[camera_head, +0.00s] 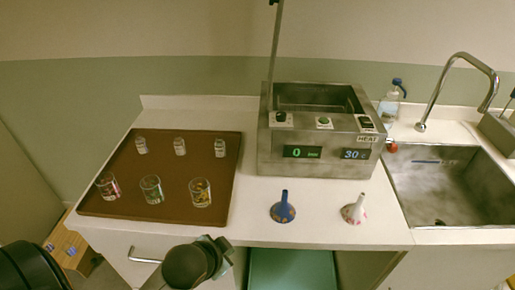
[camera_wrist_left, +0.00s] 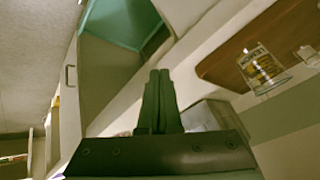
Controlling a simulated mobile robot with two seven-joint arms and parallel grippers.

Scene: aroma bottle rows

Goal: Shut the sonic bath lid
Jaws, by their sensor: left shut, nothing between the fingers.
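The sonic bath (camera_head: 317,151) is a steel box on the counter with its basin open on top and two lit displays in front. Its lid (camera_head: 275,50) stands upright at the bath's left side, seen almost edge-on as a thin grey strip with a dark knob near the picture's top edge. My left arm shows at the bottom of the head view, in front of the counter and well short of the bath. My left gripper (camera_wrist_left: 159,75) is shut and empty in the left wrist view. My right gripper is not in view.
A brown tray (camera_head: 165,214) with several glasses and small jars lies left of the bath. A blue funnel (camera_head: 283,211) and a pale funnel (camera_head: 354,211) stand in front of it. A sink (camera_head: 440,185), a tall faucet (camera_head: 455,62) and a bottle (camera_head: 390,103) are on the right.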

